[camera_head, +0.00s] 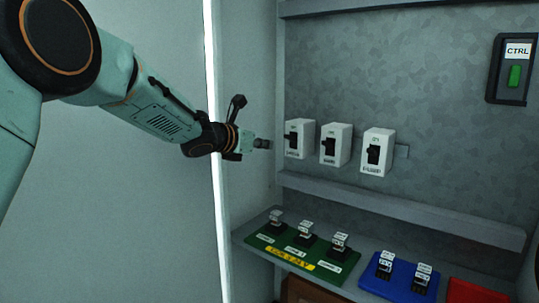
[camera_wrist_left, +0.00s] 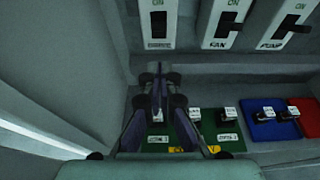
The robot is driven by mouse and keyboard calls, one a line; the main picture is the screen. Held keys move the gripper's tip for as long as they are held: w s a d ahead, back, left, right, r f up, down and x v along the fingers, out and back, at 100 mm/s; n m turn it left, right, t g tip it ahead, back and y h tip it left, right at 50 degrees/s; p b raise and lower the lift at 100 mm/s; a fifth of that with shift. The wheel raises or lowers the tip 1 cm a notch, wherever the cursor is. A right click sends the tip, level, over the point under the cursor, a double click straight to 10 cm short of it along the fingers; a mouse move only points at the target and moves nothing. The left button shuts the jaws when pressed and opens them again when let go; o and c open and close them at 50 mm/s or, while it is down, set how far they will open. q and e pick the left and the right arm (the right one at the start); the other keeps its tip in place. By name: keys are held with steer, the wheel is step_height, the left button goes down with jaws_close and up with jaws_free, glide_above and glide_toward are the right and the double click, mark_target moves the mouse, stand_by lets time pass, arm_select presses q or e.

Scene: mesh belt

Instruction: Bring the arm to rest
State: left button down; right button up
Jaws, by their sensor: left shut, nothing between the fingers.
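My left arm comes in from the left in the head view. Its gripper (camera_head: 262,143) is shut and empty, pointing at the panel just left of the leftmost white breaker (camera_head: 299,140). In the left wrist view the closed fingers (camera_wrist_left: 157,76) show below that breaker (camera_wrist_left: 157,20); I cannot tell how far apart they are. The middle breaker (camera_head: 335,146) and right breaker (camera_head: 377,152) stand further right. All three have black levers and an ON mark at the top. My right gripper is in neither view.
A ledge (camera_head: 400,205) runs below the breakers. Under it, a shelf holds a green plate (camera_head: 265,248), a blue plate (camera_head: 373,282) and a red plate (camera_head: 475,292), with small labelled parts on the green and blue. A CTRL box (camera_head: 514,70) hangs upper right. A pale wall stands left.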

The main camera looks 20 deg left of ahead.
arm_select(q)
steer(key=shift+s+a+r, duration=0.2)
steer(key=shift+a, duration=0.1)
steer(key=shift+s+d+r, duration=0.15)
